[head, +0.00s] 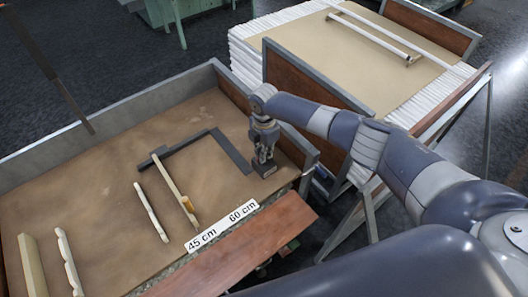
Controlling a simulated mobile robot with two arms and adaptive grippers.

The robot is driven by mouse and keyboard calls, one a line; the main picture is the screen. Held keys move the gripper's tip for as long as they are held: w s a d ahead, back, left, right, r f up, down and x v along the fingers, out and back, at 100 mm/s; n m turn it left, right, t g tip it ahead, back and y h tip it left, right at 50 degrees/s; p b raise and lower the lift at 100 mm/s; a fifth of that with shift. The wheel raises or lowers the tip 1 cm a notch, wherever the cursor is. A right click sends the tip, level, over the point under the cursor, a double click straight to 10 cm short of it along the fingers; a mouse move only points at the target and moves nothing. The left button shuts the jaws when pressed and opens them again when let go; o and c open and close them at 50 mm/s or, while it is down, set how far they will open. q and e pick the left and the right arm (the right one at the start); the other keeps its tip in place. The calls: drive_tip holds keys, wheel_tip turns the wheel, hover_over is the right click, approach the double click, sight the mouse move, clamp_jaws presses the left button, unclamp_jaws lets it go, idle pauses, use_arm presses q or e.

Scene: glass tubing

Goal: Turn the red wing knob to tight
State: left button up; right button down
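I cannot make out the red wing knob in the head view; it may be hidden or too small to see. My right gripper (264,163) points down at the right end of the brown work table (95,190). A small dark block (265,171) shows right at its fingertips. I cannot tell whether the fingers touch or hold it, or how far apart they are. My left gripper is not in view.
A dark L-shaped bar (229,149) lies left of the gripper. Wooden strips (151,210) and a 45 cm to 60 cm label (223,227) lie on the table. A reddish-brown board (235,249) runs along the front. A stacked white pallet (246,63) stands behind, right.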

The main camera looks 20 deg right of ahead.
drive_tip(key=shift+r+m+p, duration=0.1)
drive_tip(key=shift+m+p, duration=0.2)
drive_tip(key=shift+m, duration=0.5)
drive_tip(key=m+p, duration=0.1)
drive_tip(key=m, duration=0.3)
drive_tip(key=shift+a+p, duration=0.1)
drive_tip(key=shift+p, duration=0.2)
drive_tip(key=m+p, duration=0.1)
drive_tip(key=m, duration=0.2)
drive_tip(key=shift+m, duration=0.4)
drive_tip(key=m+p, duration=0.2)
drive_tip(key=m, duration=0.2)
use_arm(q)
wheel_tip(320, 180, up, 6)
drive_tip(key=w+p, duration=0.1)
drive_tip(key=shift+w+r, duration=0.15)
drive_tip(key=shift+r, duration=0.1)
use_arm(e)
drive_tip(key=shift+m, duration=2.2)
drive_tip(key=c, duration=1.7)
unclamp_jaws()
